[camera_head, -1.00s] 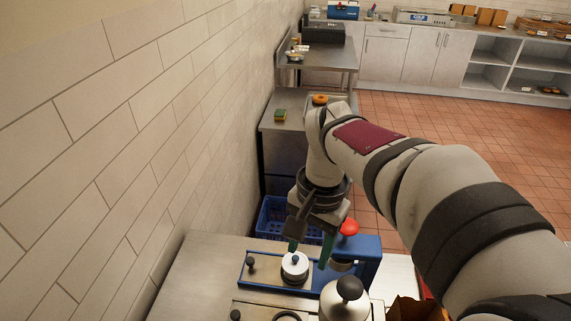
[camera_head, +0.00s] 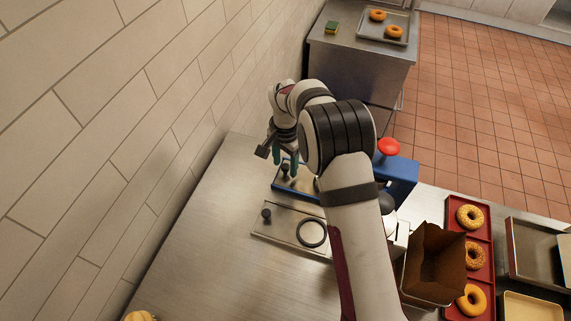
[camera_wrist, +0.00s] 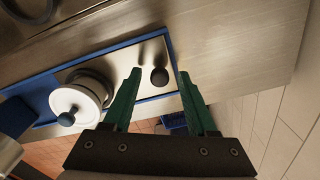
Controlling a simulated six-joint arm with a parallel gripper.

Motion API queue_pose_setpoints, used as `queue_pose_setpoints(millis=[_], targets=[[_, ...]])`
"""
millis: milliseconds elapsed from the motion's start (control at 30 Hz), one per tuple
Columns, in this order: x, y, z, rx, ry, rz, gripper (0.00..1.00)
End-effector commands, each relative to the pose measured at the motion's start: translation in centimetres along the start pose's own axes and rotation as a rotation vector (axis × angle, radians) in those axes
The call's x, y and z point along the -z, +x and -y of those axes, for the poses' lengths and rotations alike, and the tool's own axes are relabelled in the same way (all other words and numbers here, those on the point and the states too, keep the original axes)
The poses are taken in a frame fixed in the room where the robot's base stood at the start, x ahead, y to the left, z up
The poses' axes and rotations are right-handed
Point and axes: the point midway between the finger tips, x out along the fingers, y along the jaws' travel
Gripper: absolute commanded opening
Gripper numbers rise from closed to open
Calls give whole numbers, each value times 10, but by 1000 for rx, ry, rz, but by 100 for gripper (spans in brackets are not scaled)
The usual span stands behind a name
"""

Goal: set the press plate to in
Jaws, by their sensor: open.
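The steel press plate (camera_head: 301,183) with a blue border shows in the head view, partly hidden by my arm. It runs out from the blue press (camera_head: 397,178) with a red knob (camera_head: 388,146). In the wrist view the plate (camera_wrist: 125,62) carries a black knob (camera_wrist: 160,77) near one end.
A second steel plate (camera_head: 283,222) with a black knob and a dark ring (camera_head: 312,233) lies nearer me. An open brown box (camera_head: 434,263) and a red tray (camera_head: 483,223) of bagels stand to the right. The wall is close on the left; bare counter (camera_head: 210,255) lies in front.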

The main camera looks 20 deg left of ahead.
Motion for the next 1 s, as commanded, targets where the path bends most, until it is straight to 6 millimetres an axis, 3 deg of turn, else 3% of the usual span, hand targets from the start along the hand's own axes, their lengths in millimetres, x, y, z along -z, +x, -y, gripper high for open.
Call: queue_pose_setpoints(millis=[167,433,733,1000], targets=[[0,12,0,1,1,1,58],[0,13,0,1,0,0,56],[0,12,0,1,0,0,2],[0,12,0,2,0,-1,0]])
